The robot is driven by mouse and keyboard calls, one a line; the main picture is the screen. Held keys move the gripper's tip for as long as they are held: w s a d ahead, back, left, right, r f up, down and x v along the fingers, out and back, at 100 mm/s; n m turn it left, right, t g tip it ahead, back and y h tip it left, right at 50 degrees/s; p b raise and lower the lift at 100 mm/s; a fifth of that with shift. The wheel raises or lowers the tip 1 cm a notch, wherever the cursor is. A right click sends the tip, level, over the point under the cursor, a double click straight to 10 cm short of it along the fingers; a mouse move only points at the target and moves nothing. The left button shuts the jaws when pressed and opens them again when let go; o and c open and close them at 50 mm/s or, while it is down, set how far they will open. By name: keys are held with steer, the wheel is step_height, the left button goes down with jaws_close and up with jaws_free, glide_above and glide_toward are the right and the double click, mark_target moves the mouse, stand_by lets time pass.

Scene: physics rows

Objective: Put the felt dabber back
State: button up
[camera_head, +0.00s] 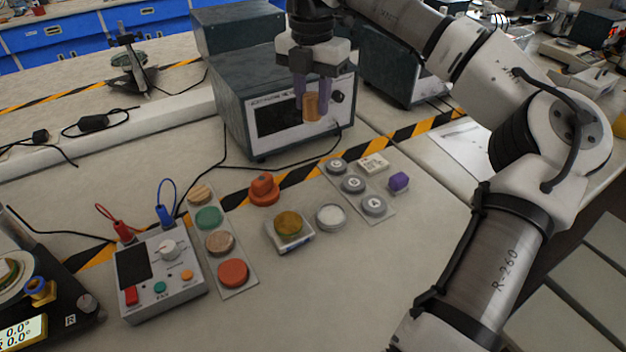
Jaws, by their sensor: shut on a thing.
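My gripper (312,92) points down in front of the grey instrument box. It is shut on a small orange-brown cylinder (311,108), which looks like the felt dabber. The gripper holds it upright in the air, well above the bench. The fingers hide its upper part, and any felt on it is too small to make out. An orange holder-like piece (264,190) stands on the bench below and to the left. I cannot tell whether it is the dabber's place.
An amber-topped piece on a pale pad (289,228) and a clear round dish (330,217) lie mid-bench. A strip of coloured discs (238,288), a meter box (190,292), a grey-disc strip (380,215) and a purple block (398,182) surround them. The instrument box (235,110) stands behind.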

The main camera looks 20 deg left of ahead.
step_height(320, 180, down, 19)
steer(key=shift+s+r+p, duration=0.1)
steer(key=shift+p, duration=0.8)
steer(key=shift+f, duration=0.3)
steer(key=o, duration=0.9)
steer(key=shift+r, duration=0.1)
step_height(320, 180, up, 12)
steer(key=shift+r+b, duration=0.15)
steer(key=shift+b, duration=0.45)
steer(key=shift+r, duration=0.1)
